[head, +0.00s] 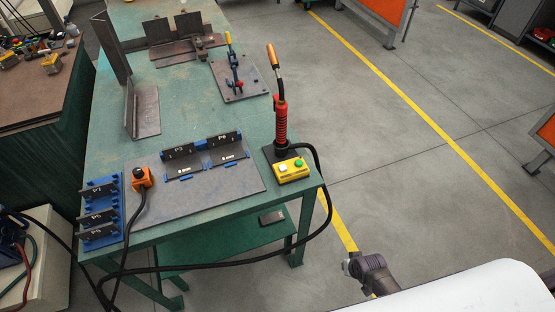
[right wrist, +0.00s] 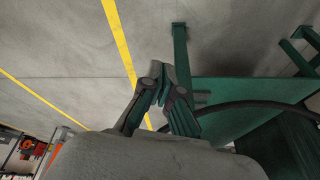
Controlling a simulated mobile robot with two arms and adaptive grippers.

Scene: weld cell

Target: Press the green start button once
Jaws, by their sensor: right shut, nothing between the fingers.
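The green start button (head: 299,162) sits on top of a yellow control box (head: 293,178), beside a pale button (head: 283,168). The box stands at the near right corner of the green table. My right gripper (head: 352,264) is low at the right in the head view, over the floor and apart from the table and the box. In the right wrist view its fingers (right wrist: 163,88) are shut and empty, with the table's green leg and lower shelf behind them. The button is not visible in the right wrist view. My left gripper is not in view.
A red-handled welding torch (head: 281,122) stands upright right behind the yellow box. A black cable (head: 323,195) loops past the table's right edge.

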